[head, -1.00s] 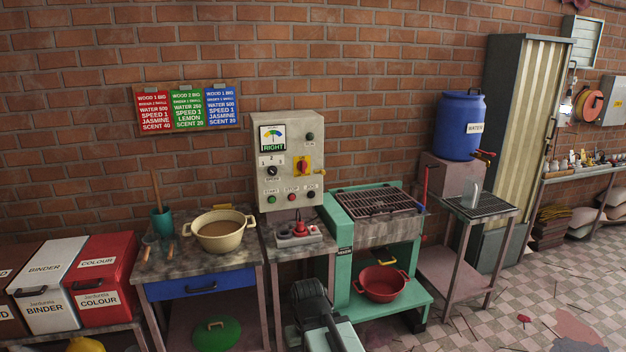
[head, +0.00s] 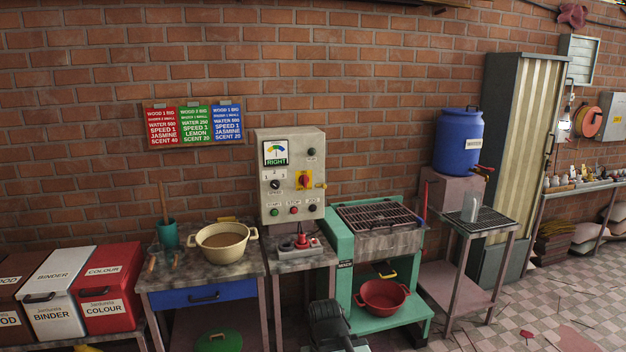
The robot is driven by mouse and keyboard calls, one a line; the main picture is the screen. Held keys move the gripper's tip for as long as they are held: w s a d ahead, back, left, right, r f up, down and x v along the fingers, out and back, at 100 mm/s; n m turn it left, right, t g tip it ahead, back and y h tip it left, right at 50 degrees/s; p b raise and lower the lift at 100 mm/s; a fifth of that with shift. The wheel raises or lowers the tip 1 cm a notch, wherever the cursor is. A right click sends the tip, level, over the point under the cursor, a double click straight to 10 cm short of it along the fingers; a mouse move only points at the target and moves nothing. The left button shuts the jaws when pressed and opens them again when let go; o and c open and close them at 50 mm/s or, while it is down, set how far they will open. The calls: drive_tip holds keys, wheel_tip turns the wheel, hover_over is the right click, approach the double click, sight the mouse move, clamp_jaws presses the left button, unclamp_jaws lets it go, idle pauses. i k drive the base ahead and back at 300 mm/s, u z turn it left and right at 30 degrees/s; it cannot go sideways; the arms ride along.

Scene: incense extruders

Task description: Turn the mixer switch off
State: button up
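A beige control box (head: 290,177) stands against the brick wall, above a small side table. On its front is a red rotary switch on a yellow plate (head: 304,180), with a dial gauge (head: 275,153) marked RIGHT at upper left. A speed knob and a row of START, STOP and another button also show. The green mixer frame (head: 341,262), with a grille top, stands just right of the box. My gripper's fingers cannot be made out.
A table with a cream pot (head: 222,243) stands left of the box, beside binder and colour bins (head: 103,293). A blue water barrel (head: 459,141) is at right.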

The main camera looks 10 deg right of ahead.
sight(304, 179)
drive_tip(key=u, duration=0.05)
drive_tip(key=i, duration=1.55)
drive_tip(key=u, duration=0.7)
drive_tip(key=k, duration=0.8)
drive_tip(key=u, duration=0.15)
drive_tip(key=i, duration=0.85)
drive_tip(key=z, duration=0.05)
